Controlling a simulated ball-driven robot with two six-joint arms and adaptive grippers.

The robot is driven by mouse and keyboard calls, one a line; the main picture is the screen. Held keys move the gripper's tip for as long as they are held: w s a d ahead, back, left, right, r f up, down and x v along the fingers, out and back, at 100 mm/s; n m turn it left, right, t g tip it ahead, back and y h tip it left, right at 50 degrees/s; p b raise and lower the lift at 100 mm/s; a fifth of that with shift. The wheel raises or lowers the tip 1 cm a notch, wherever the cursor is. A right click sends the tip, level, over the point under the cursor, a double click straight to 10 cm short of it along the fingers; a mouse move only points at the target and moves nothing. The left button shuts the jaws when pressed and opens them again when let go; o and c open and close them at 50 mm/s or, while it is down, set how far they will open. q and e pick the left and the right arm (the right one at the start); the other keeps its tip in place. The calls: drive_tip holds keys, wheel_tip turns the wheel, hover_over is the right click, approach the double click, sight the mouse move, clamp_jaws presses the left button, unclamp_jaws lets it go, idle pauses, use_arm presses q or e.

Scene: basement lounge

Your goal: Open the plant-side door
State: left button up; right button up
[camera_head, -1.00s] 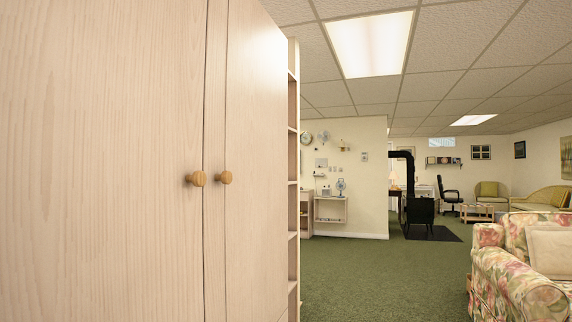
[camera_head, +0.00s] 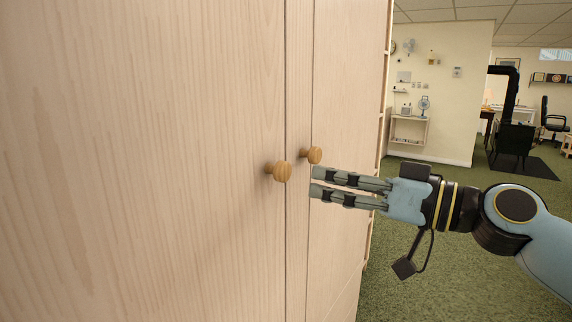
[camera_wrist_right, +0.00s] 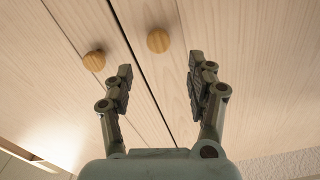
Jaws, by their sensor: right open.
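A tall pale wood cabinet has two doors side by side, a left door (camera_head: 150,170) and a right door (camera_head: 340,90). Each has a round wooden knob: the left knob (camera_head: 283,171) and the right knob (camera_head: 314,155), close to the seam. Both doors look shut. No plant shows, so I cannot tell which door is plant-side. My right gripper (camera_head: 314,181) is open and empty, its fingers pointing at the doors just below the right knob in the head view. In the right wrist view the gripper (camera_wrist_right: 160,72) has one knob (camera_wrist_right: 158,40) ahead between its fingers and another (camera_wrist_right: 94,60) to the left.
An open shelf edge (camera_head: 384,110) adjoins the cabinet's far side. Green carpet (camera_head: 440,270) is clear to the right. A black stove (camera_head: 512,145), a wall shelf with a fan (camera_head: 424,104) and an office chair (camera_head: 550,120) stand farther back.

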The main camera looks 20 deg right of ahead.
sight(287, 171)
drive_tip(key=p+x, duration=0.3)
drive_tip(key=x, duration=0.6)
drive_tip(key=shift+d, duration=0.1)
drive_tip(key=shift+w+a, duration=0.25)
drive_tip(key=shift+w, duration=0.1)
use_arm(q)
drive_tip(key=r, duration=0.1)
drive_tip(key=w+r, duration=0.1)
drive_tip(key=r, duration=0.1)
drive_tip(key=shift+r, duration=0.25)
use_arm(e)
drive_tip(key=shift+f, duration=0.1)
use_arm(q)
drive_tip(key=shift+s, duration=0.1)
use_arm(e)
clamp_jaws()
